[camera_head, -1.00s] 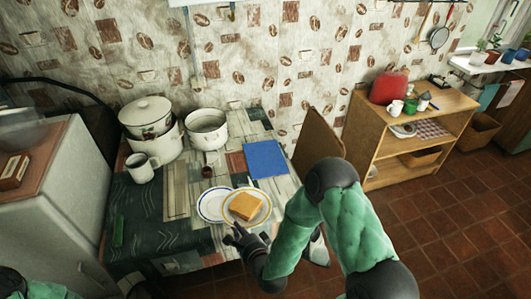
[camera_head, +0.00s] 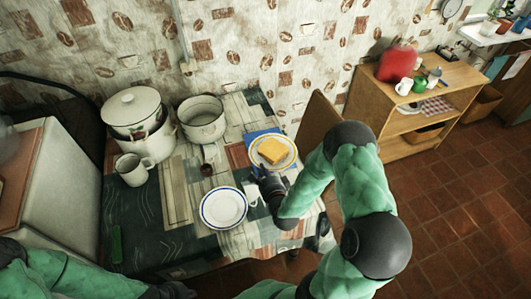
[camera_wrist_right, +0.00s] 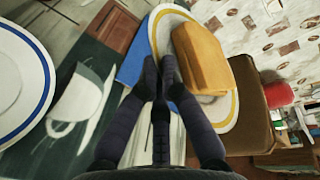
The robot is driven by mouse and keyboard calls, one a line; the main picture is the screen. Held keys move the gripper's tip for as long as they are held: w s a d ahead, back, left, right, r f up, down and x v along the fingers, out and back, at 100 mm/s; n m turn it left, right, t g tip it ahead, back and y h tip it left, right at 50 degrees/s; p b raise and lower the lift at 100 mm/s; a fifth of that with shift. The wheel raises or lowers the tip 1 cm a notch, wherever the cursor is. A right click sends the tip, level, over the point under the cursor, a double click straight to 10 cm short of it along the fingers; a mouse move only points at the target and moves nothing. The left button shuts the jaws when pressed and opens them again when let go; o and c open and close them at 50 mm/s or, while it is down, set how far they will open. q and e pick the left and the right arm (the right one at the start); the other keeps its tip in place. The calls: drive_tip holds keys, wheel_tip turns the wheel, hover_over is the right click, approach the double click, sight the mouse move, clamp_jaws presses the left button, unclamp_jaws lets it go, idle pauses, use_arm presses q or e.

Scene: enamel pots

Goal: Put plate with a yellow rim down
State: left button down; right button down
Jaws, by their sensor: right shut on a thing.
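The plate with a yellow rim (camera_head: 289,161) carries a square slice of bread (camera_head: 271,150) and is over the blue mat (camera_head: 252,139), covering most of it. I cannot tell whether the plate touches the mat. My right gripper (camera_head: 265,182) is shut on the plate's near edge. In the right wrist view the plate (camera_wrist_right: 233,112) is tilted in the picture, with the fingers (camera_wrist_right: 163,72) at its rim and the bread (camera_wrist_right: 203,57) beyond them. My left gripper (camera_head: 178,290) is at the bottom edge, mostly cut off; its fingers are not clear.
A white plate with a blue rim (camera_head: 223,208) lies on the table nearer me. A brown chair back (camera_head: 317,122) rises right of the plate.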

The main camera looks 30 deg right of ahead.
sight(260, 158)
drive_tip(key=w+d+f, duration=0.1)
drive_tip(key=w, duration=0.1)
drive_tip(key=w+d+f+b, duration=0.1)
drive_tip(key=w, duration=0.2)
drive_tip(key=w+d+f+b, duration=0.1)
drive_tip(key=w+d+f, duration=0.1)
drive_tip(key=shift+w, duration=0.4)
drive_tip(key=w+f, duration=0.1)
drive_tip(key=w+d+f+b, duration=0.1)
drive_tip(key=f, duration=0.1)
drive_tip(key=w+d+f, duration=0.1)
drive_tip(key=w+f, duration=0.1)
drive_tip(key=shift+f+b, duration=0.15)
drive_tip(key=shift+b, duration=0.15)
drive_tip(key=shift+w+f, duration=0.2)
drive_tip(key=shift+f, duration=0.1)
drive_tip(key=shift+f+b, duration=0.65)
drive_tip(key=shift+f, duration=0.85)
drive_tip(key=c, duration=1.8)
unclamp_jaws()
drive_tip(key=shift+f, duration=0.2)
drive_tip(key=o, duration=0.4)
drive_tip(key=shift+s, duration=0.1)
drive_tip(key=shift+c, duration=0.2)
